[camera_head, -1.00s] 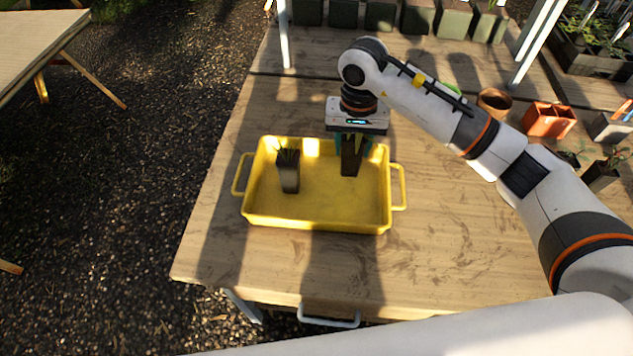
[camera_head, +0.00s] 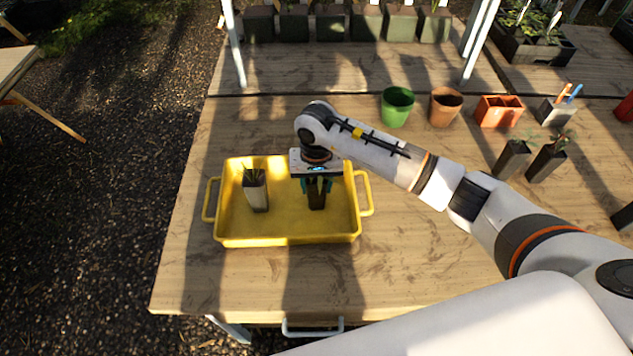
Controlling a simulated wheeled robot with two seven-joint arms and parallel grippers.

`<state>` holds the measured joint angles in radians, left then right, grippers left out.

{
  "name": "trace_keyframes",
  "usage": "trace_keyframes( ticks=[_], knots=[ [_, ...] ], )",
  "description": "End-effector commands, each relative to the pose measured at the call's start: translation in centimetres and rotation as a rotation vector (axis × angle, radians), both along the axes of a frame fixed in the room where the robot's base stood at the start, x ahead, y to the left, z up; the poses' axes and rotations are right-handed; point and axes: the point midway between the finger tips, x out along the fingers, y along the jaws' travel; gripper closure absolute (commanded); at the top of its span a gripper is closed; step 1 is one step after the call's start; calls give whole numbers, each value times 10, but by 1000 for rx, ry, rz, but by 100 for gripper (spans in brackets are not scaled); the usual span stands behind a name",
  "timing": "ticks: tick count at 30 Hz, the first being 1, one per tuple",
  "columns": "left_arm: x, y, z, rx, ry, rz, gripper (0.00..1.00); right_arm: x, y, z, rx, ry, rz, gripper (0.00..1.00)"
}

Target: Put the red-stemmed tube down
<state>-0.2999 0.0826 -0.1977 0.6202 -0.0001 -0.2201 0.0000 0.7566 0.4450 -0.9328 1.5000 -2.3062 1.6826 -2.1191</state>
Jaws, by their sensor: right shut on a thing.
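My right gripper (camera_head: 317,183) points down over the right half of a yellow tray (camera_head: 285,240). It is shut on a dark tube (camera_head: 317,199), whose upper part and stem are mostly hidden by the gripper. The held tube is upright inside the tray's rim; I cannot tell whether its bottom touches the tray floor. Another dark tube with a green seedling (camera_head: 256,192) stands in the left half of the tray, apart from the held one. My left gripper is not in view.
Two tubes with plants (camera_head: 512,158) stand on the table at right. A green pot (camera_head: 397,106), a brown pot (camera_head: 445,106), an orange planter (camera_head: 498,111) and a grey holder (camera_head: 556,112) line the back. Bare wood lies in front of the tray.

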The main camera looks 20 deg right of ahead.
Motion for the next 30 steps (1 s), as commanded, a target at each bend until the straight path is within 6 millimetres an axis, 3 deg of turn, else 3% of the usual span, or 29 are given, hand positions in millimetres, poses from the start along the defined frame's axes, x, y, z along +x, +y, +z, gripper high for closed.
trace_keyframes(
  ticks=[1, 2, 6, 18, 30],
  knots=[
    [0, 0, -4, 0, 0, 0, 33, 0, 0, -3, 0, -1, 0, 82],
    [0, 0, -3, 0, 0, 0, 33, 0, 0, -2, 0, -1, 0, 52],
    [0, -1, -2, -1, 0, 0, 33, 0, 0, -1, 0, 0, 0, 34],
    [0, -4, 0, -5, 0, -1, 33, 1, 0, 7, 0, -3, 0, 34],
    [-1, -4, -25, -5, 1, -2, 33, 2, 0, 87, -1, -6, 0, 34]
  ],
)
